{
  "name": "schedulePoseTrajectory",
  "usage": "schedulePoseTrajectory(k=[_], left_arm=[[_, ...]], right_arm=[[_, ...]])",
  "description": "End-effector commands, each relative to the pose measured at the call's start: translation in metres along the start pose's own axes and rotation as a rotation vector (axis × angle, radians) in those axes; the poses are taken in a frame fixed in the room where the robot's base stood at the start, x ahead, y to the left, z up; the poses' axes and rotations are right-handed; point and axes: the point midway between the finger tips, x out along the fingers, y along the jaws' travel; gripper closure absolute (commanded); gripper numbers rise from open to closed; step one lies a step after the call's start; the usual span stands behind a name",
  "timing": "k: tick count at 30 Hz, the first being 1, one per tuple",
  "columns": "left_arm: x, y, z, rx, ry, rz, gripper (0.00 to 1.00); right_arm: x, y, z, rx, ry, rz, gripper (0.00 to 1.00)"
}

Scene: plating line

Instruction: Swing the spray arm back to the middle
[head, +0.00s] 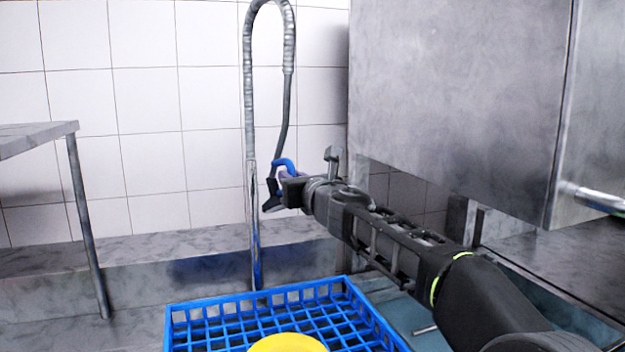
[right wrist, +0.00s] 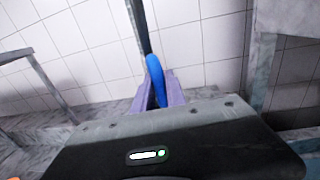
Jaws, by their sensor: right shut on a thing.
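The spray arm (head: 249,90) is a tall, ribbed grey hose on a shiny post behind the blue rack. It arches near the top of the head view and hangs down to the right of the post. Its blue handle (head: 285,163) is at the lower end, and it also shows in the right wrist view (right wrist: 154,70). My right gripper (head: 277,190) is shut on the blue handle, with purple fingers (right wrist: 160,95) on both sides of it. The hanging end is close to the post, slightly right of it. My left gripper is not in view.
A blue rack (head: 188,310) holding a yellow dish (head: 287,343) sits low in front of the post. A large metal cabinet (head: 450,90) stands close above my right arm. A metal table (head: 38,135) is at the left. The tiled wall is behind.

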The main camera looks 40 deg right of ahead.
Motion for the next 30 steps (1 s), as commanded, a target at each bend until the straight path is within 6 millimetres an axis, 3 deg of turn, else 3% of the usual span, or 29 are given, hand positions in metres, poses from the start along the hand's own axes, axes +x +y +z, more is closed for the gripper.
schedulePoseTrajectory(k=[6, 9, 18, 19, 27, 30], left_arm=[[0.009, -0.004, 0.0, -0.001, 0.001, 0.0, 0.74], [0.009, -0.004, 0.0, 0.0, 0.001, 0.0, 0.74], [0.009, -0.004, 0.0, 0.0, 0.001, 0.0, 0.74], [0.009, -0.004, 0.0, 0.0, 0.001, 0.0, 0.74], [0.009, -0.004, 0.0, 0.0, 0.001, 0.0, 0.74], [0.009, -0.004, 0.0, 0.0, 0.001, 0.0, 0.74]], right_arm=[[-0.005, 0.046, -0.001, -0.001, 0.0, -0.066, 1.0], [-0.004, 0.057, -0.001, -0.001, 0.001, -0.067, 1.0], [-0.004, 0.059, 0.0, -0.001, 0.001, -0.07, 1.0], [-0.004, 0.059, 0.0, -0.002, 0.001, -0.07, 0.83], [-0.004, 0.058, 0.0, -0.001, 0.0, -0.071, 0.62], [-0.004, 0.057, 0.0, -0.001, 0.0, -0.071, 0.62]])
